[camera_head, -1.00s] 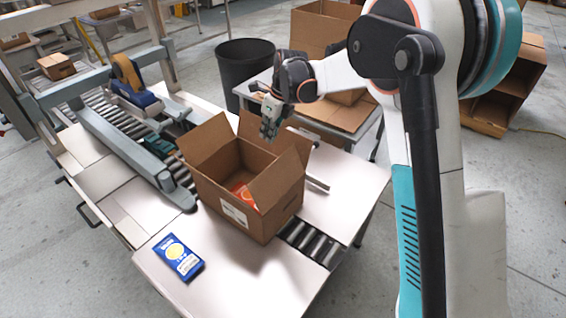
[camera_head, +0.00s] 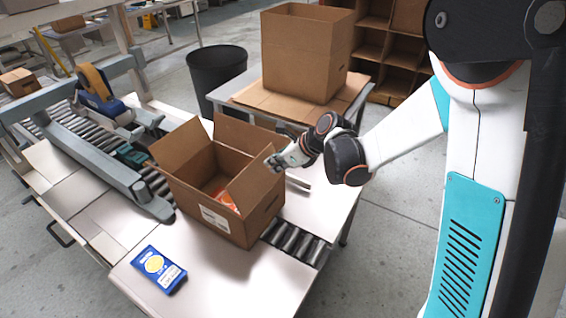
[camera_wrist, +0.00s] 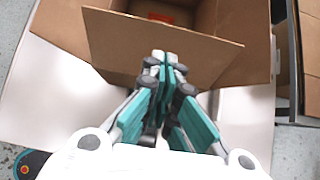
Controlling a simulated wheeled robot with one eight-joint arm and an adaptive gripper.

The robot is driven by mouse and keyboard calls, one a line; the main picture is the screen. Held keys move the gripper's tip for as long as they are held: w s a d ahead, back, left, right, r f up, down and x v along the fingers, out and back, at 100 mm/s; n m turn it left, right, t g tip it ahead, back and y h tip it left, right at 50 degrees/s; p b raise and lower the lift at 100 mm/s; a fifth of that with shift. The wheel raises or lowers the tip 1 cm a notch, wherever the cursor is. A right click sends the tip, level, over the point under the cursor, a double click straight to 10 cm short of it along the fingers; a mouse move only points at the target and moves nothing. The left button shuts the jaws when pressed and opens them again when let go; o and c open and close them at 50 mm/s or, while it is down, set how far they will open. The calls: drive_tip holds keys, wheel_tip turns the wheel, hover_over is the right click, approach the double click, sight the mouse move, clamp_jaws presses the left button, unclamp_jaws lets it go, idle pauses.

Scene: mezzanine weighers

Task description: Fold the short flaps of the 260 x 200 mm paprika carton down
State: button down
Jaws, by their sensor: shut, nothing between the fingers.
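The open brown carton (camera_head: 212,218) stands on the table with a pale label on its front wall. Its left flap (camera_head: 181,148) leans outward and its back flap (camera_head: 240,134) stands up. Its right flap (camera_head: 252,184) stands up at the right wall. An orange-red item (camera_head: 228,201) lies inside, partly hidden by the walls. My gripper (camera_head: 273,163) is shut and empty, on the outer side of the right flap near its top edge. In the wrist view, the fingertips (camera_wrist: 165,62) overlap a flap (camera_wrist: 115,44); I cannot tell whether they touch it.
A blue packet (camera_head: 158,269) lies on the table in front of the carton. A taping machine frame (camera_head: 85,165) stands on the left over rollers. A large open carton (camera_head: 305,55) stands on a side table behind, beside a black bin (camera_head: 215,72).

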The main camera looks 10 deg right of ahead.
sight(253, 170)
drive_tip(key=x, duration=0.2)
drive_tip(key=b+x, duration=0.1)
drive_tip(key=x, duration=0.2)
drive_tip(key=shift+w+a, duration=0.35)
drive_tip(key=shift+a, duration=0.1)
drive_tip(key=shift+w+a+f+b, duration=0.15)
drive_tip(key=shift+w+a+b, duration=0.2)
drive_tip(key=shift+a, duration=0.15)
